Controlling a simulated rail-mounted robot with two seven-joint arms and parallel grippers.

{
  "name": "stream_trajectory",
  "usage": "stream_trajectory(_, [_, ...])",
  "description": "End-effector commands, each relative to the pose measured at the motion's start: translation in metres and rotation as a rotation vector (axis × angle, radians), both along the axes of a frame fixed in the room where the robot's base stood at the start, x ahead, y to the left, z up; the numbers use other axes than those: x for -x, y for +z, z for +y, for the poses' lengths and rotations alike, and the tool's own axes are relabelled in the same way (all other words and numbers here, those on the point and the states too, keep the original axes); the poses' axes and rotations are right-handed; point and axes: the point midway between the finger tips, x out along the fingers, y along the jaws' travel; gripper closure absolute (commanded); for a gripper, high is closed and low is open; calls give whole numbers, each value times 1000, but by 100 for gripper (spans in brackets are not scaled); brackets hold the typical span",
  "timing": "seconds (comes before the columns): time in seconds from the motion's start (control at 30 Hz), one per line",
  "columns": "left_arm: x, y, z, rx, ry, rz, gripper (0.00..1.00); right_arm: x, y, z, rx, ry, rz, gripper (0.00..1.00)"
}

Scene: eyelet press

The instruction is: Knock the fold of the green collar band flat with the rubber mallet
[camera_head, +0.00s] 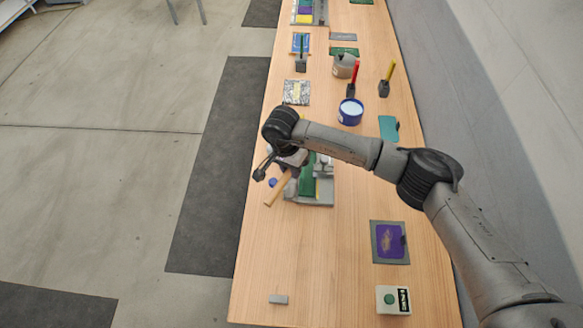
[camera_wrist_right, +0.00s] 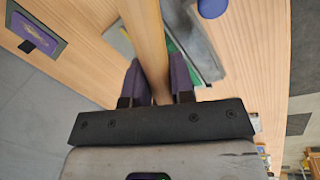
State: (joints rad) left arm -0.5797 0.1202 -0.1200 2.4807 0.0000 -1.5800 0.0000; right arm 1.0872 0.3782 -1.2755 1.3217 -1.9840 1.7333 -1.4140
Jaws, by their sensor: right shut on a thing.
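My right gripper (camera_head: 290,160) is over the middle of the bench, its arm coming in from the right. In the right wrist view its purple fingers (camera_wrist_right: 158,88) are shut on a pale wooden handle (camera_wrist_right: 143,35), which I take as the mallet's. The handle's free end (camera_head: 273,196) slants down and left in the head view. The mallet's head cannot be made out. Green material (camera_head: 306,180), likely the collar band, lies on a grey fixture (camera_head: 312,202) beside the handle, partly hidden by my arm. Its fold cannot be made out. My left gripper is not in view.
A small blue round thing (camera_head: 273,183) is left of the handle. A blue tub (camera_head: 350,114), a red-handled tool (camera_head: 354,77) and a yellow-handled tool (camera_head: 388,80) stand farther back. A grey mat (camera_head: 376,258) with a purple patch lies nearer. The bench's near left is mostly clear.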

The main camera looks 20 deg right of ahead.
Motion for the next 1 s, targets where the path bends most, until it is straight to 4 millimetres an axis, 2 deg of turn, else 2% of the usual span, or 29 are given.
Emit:
stream_trajectory(0.27, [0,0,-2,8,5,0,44,0,0,0,-1,0,-1,100])
stream_trajectory(0.37, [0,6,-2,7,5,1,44,4,0,0,-2,1,1,100])
stream_trajectory(0.47, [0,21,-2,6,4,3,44,17,-3,-1,-2,0,3,100])
stream_trajectory(0.6, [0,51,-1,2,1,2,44,45,-7,-3,-6,-8,5,100])
stream_trajectory(0.8, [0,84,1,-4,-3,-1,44,75,-3,0,-9,3,1,100])
stream_trajectory(0.9, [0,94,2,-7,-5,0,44,78,8,1,-10,73,-2,100])
stream_trajectory(1.0, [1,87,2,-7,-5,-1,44,68,14,0,-10,164,-4,100])
